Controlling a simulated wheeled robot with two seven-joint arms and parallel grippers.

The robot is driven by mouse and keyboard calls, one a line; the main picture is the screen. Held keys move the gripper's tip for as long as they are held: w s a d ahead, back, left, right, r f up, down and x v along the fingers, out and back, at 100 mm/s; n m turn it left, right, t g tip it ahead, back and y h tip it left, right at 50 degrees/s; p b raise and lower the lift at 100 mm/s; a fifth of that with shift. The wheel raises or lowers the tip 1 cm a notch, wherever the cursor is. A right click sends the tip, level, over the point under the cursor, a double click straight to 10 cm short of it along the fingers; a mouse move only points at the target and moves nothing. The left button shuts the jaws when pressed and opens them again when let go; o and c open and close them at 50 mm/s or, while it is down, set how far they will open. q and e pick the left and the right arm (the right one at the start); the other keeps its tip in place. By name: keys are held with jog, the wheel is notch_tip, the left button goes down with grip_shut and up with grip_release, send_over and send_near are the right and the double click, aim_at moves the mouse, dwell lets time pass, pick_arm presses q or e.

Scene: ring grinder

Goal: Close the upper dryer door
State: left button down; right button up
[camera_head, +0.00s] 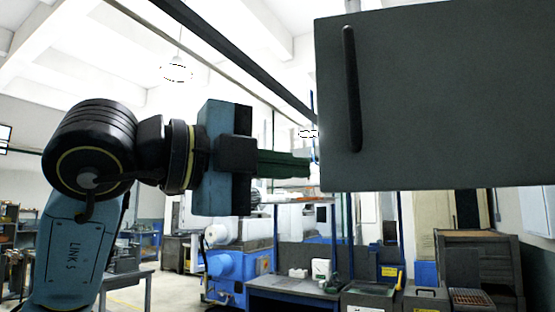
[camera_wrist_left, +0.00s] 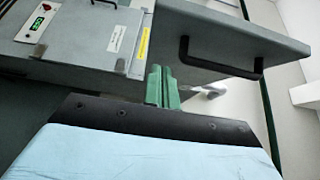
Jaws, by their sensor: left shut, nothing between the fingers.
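The upper dryer door (camera_head: 440,100) is a flat dark grey panel with a black bar handle (camera_head: 352,90). It fills the upper right of the head view. In the left wrist view the door (camera_wrist_left: 225,30) stands out from the dryer body (camera_wrist_left: 75,40), so it is open, and its handle (camera_wrist_left: 220,62) shows too. My left gripper (camera_head: 308,166) has green fingers, shut and empty. The fingertips are close to the door's left edge; I cannot tell whether they touch it. The fingers (camera_wrist_left: 163,85) also show in the left wrist view. My right gripper is out of view.
The dryer body carries a green display (camera_wrist_left: 38,24) and a yellow label (camera_wrist_left: 143,43). A blue machine (camera_head: 238,265), a workbench (camera_head: 290,288) and a dark cabinet (camera_head: 480,260) stand farther back in the head view.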

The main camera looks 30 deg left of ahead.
aim_at(352, 176)
pick_arm(q)
jog(key=w+d+p, duration=0.1)
jog(key=w, duration=0.1)
jog(key=w+d+p, duration=0.1)
jog(key=w, duration=0.2)
jog(key=w+p, duration=0.1)
jog(key=w, duration=0.2)
jog(key=shift+w+d+r, duration=0.1)
jog(key=shift+w+d, duration=0.1)
jog(key=shift+d, duration=0.2)
jog(key=shift+w, duration=0.4)
jog(key=shift+a, duration=0.1)
